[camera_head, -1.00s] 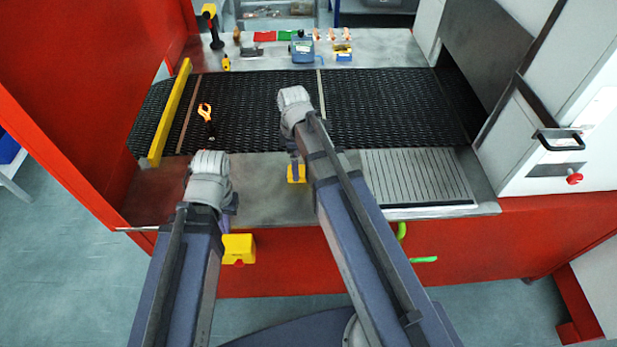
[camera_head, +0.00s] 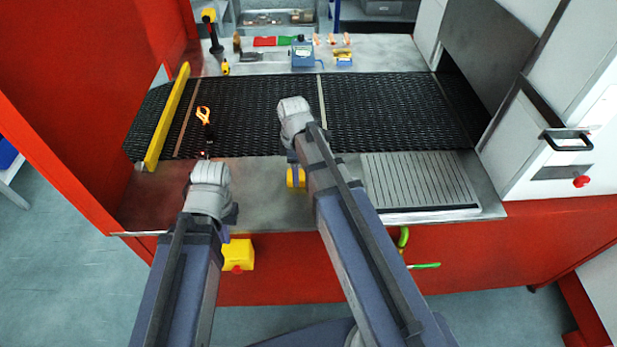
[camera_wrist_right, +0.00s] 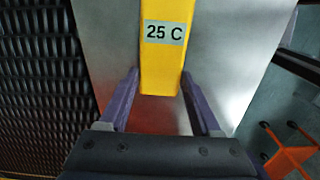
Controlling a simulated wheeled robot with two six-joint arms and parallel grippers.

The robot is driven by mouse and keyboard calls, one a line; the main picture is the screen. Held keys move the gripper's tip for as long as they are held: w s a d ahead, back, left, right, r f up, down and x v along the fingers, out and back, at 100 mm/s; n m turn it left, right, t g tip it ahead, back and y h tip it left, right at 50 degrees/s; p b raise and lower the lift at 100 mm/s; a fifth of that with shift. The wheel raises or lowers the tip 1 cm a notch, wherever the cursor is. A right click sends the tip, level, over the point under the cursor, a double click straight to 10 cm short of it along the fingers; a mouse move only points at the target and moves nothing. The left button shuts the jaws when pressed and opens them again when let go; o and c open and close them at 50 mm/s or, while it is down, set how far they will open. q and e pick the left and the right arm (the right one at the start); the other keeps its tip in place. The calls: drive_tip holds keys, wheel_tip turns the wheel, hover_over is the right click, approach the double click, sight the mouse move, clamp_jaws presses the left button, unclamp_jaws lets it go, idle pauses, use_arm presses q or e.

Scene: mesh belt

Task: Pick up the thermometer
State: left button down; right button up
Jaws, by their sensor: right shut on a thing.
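The thermometer is a yellow body with a "25 C" label and stands out in the right wrist view (camera_wrist_right: 163,62). In the head view a small yellow part of it (camera_head: 296,179) shows below my right wrist, over the metal front ledge. My right gripper (camera_wrist_right: 160,76) has one finger on each side of its near end and is shut on it. In the head view my right arm hides most of it. My left gripper (camera_head: 231,214) hangs at the ledge's front edge, apart from the thermometer; its fingers are mostly hidden behind its wrist.
A black mesh belt (camera_head: 370,105) runs behind the ledge, with a yellow bar (camera_head: 166,118) across its left part. An orange-and-black tool (camera_head: 204,116) lies on it. A slotted plate (camera_head: 420,182) is at right. Several small items, including a blue device (camera_head: 303,56), stand behind the belt.

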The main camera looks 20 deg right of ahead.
clamp_jaws()
wheel_tip(320, 180, up, 10)
drive_tip(key=p, duration=1)
